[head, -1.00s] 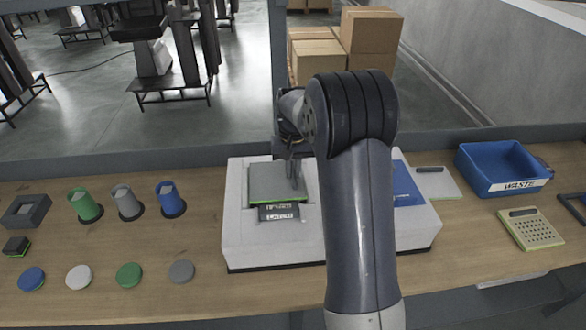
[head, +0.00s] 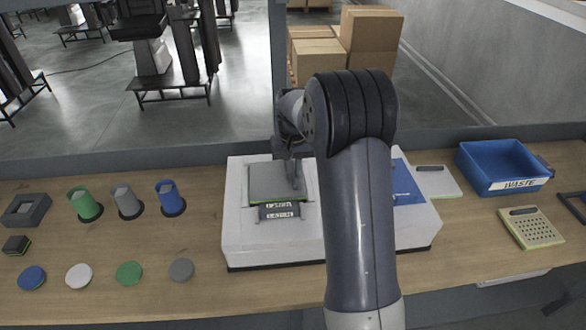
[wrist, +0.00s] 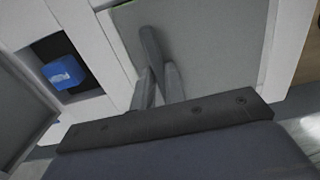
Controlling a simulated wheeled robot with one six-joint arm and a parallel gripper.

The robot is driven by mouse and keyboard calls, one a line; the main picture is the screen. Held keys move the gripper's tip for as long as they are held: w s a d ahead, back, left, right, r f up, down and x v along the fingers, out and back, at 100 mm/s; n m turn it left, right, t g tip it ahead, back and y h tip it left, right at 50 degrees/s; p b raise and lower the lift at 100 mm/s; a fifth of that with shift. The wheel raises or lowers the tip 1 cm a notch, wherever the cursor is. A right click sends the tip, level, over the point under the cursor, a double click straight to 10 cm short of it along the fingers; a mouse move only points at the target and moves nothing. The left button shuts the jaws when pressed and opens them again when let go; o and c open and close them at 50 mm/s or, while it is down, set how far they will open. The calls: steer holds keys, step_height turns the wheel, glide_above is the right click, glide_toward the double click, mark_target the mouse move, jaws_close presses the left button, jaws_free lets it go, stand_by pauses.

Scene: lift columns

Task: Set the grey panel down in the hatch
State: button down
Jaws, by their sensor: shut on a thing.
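The grey panel (head: 272,183) has a green front edge and lies about level over the left part of the white housing (head: 245,244). In the wrist view the grey panel (wrist: 205,45) fills the space between white borders. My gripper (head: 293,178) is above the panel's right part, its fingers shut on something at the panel. The fingertips (wrist: 155,65) show close together over the panel in the wrist view. The hatch opening is hidden under the panel, so I cannot tell whether the panel rests fully in it. A dark labelled strip (head: 279,211) lies in front of it.
My arm hides the middle of the housing. A blue panel (head: 407,186) shows on its right. A blue waste bin (head: 503,166), a light panel (head: 437,182) and a beige perforated panel (head: 531,228) lie right. Coloured cups (head: 127,202) and discs (head: 79,276) stand left.

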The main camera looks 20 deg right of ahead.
steer(key=shift+f, duration=0.3)
stand_by(0.5)
steer(key=c, duration=1.4)
jaws_free()
steer(key=shift+o, duration=0.2)
steer(key=shift+r+p, duration=2.5)
steer(key=shift+r, duration=1.05)
steer(key=shift+f, duration=0.1)
